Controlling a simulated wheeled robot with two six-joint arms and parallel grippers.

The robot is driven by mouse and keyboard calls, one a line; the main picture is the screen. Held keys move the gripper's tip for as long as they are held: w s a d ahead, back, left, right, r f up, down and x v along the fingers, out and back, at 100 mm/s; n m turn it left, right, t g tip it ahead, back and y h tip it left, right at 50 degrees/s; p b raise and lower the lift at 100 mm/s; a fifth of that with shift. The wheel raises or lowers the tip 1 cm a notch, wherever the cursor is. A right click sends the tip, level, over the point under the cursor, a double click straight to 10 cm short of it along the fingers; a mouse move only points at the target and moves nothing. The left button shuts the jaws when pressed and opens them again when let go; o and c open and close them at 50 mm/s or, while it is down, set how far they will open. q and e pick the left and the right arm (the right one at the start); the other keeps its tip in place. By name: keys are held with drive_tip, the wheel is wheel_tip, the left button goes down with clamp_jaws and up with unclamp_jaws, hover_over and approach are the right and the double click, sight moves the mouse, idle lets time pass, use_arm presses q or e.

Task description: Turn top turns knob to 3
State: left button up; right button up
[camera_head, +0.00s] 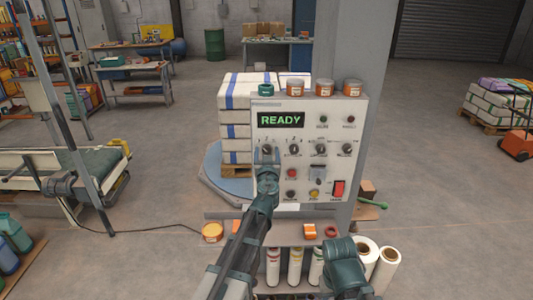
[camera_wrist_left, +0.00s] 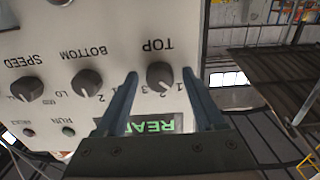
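The TOP knob (camera_wrist_left: 160,75) is a grey dial on the white panel, seen upside down in the left wrist view, with numbers 1 to 3 around its edge. I cannot surely tell where it points. My left gripper (camera_wrist_left: 160,72) is open, with one finger on each side of this knob; contact is not clear. In the head view my left gripper (camera_head: 267,154) is at the leftmost knob of the control panel (camera_head: 307,120) and partly covers it. The display (camera_head: 281,120) reads READY. My right arm's teal end (camera_head: 345,264) shows low at the right; its fingers cannot be made out.
The BOTTOM knob (camera_wrist_left: 87,82) and SPEED knob (camera_wrist_left: 26,88) sit beside the TOP knob. A red switch (camera_head: 338,188) and small buttons are lower on the panel. Jars (camera_head: 324,87) stand on top. White rolls (camera_head: 385,268) stand low at the right.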

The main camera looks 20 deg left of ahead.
use_arm(q)
clamp_jaws()
drive_tip(key=shift+m, duration=0.3)
drive_tip(key=m, duration=0.3)
drive_tip(key=shift+m, duration=0.4)
drive_tip(key=m, duration=0.4)
drive_tip(key=shift+m, duration=0.3)
drive_tip(key=m, duration=0.4)
drive_tip(key=shift+m, duration=2.4)
